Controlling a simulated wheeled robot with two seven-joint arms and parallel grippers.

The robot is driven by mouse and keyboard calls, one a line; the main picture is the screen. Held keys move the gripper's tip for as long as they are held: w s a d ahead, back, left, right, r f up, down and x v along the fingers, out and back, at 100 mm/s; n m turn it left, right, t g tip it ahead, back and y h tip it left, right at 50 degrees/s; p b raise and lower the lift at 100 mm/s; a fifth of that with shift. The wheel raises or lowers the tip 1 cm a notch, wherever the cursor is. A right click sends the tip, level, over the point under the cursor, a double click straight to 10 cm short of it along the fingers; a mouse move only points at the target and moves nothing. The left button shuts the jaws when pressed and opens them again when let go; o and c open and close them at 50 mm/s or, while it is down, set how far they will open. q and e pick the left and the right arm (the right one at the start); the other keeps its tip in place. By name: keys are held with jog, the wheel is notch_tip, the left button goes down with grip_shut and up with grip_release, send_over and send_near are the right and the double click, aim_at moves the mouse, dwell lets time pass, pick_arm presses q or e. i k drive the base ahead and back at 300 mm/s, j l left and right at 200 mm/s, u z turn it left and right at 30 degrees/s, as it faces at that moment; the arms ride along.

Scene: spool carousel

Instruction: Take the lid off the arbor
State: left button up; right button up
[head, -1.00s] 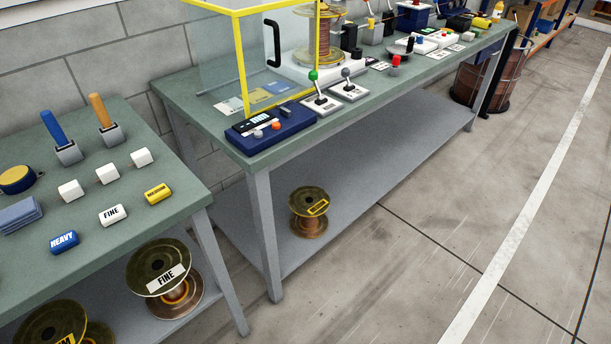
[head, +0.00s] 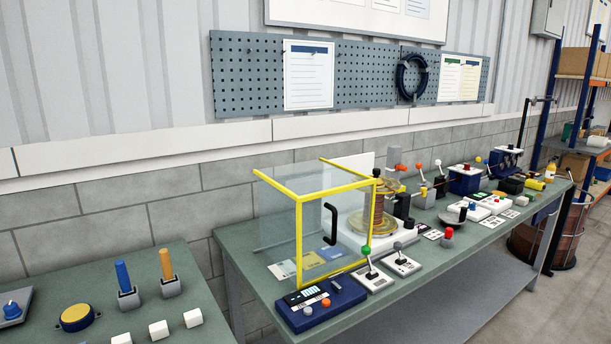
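A copper-wound spool (head: 377,213) with brass-coloured flanges stands upright on a white machine base (head: 352,238) on the right-hand green bench. The arbor and any lid on it cannot be made out clearly at this size. A clear guard with a yellow frame (head: 299,238) stands in front and to the left of the spool. It has a black handle (head: 330,223), and its frame overlaps part of the spool. Neither of my grippers is in view.
A blue control box (head: 320,305) and levers with green (head: 366,250) and grey knobs stand along the bench front. Several small devices crowd the bench to the right. The left bench (head: 205,290) carries blue and orange handles, white blocks and a yellow disc.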

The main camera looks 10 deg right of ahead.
aim_at(376, 172)
jog(key=i+l+u, duration=0.2)
jog(key=l+u, duration=0.15)
jog(key=l, duration=0.35)
jog(key=i+l+u, duration=0.15)
jog(key=l+u, duration=0.2)
jog(key=l, duration=0.4)
jog(key=l+u, duration=0.35)
jog(key=l, duration=0.35)
